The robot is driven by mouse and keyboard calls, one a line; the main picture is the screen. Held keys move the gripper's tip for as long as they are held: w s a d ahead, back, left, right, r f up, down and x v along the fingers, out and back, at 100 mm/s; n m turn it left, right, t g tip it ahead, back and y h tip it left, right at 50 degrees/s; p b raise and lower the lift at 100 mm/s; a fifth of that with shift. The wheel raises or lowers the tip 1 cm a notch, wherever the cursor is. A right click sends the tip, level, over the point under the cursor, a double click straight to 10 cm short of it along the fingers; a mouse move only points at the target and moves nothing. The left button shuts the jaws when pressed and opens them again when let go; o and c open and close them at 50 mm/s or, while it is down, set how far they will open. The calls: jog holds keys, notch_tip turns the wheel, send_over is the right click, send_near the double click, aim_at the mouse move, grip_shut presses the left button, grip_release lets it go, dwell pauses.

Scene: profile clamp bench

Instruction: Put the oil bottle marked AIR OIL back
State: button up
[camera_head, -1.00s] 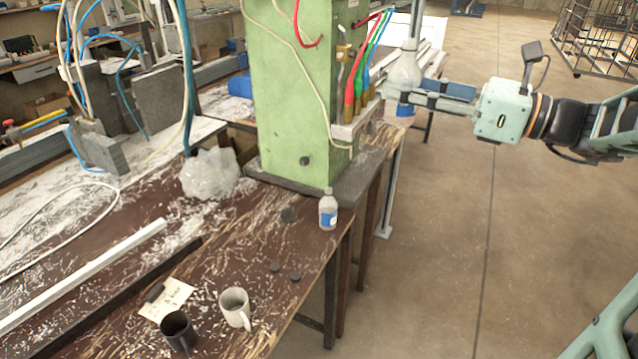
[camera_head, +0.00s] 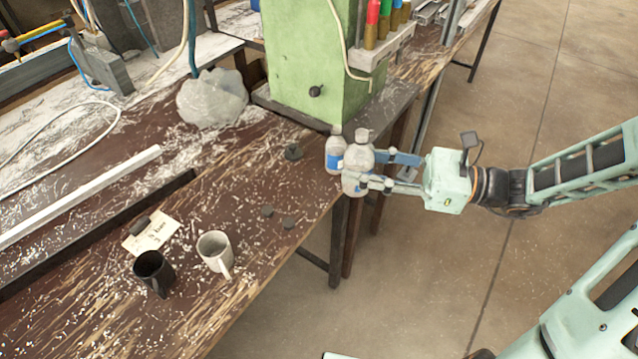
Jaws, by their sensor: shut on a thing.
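My gripper (camera_head: 369,169) is shut on a clear bottle with a blue-and-white label (camera_head: 356,160). I hold it upright at the bench's right edge, beside the green machine column. A second, similar bottle (camera_head: 335,147) with a blue label stands upright just behind and left of the held one, which partly overlaps it in the picture. I cannot read either label, so I cannot tell which is marked AIR OIL. I also cannot tell whether the held bottle's base touches the bench or the bottles touch each other.
The green column (camera_head: 308,60) stands behind the bottles. A white mug (camera_head: 213,250), a black mug (camera_head: 153,270), a note (camera_head: 150,232) and dark round pieces (camera_head: 288,222) lie on the wooden bench (camera_head: 250,190). A crumpled clear bag (camera_head: 211,98) sits further back. Floor is open to the right.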

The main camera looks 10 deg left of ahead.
jog(key=shift+a+f, duration=0.35)
jog(key=w+a+f, duration=0.2)
jog(key=a+f, duration=0.1)
jog(key=w+a+f+b, duration=0.1)
jog(key=w+a+f, duration=0.2)
jog(key=a, duration=0.1)
jog(key=w+a+f+b, duration=0.1)
jog(key=w+a+f, duration=0.1)
jog(key=a+f, duration=0.1)
jog(key=shift+w+a, duration=0.2)
jog(key=shift+w, duration=0.2)
jog(key=shift+w+a+f, duration=0.1)
jog(key=shift+a+f, duration=0.05)
jog(key=shift+f, duration=1.65)
jog(key=shift+f, duration=0.2)
jog(key=o, duration=1.2)
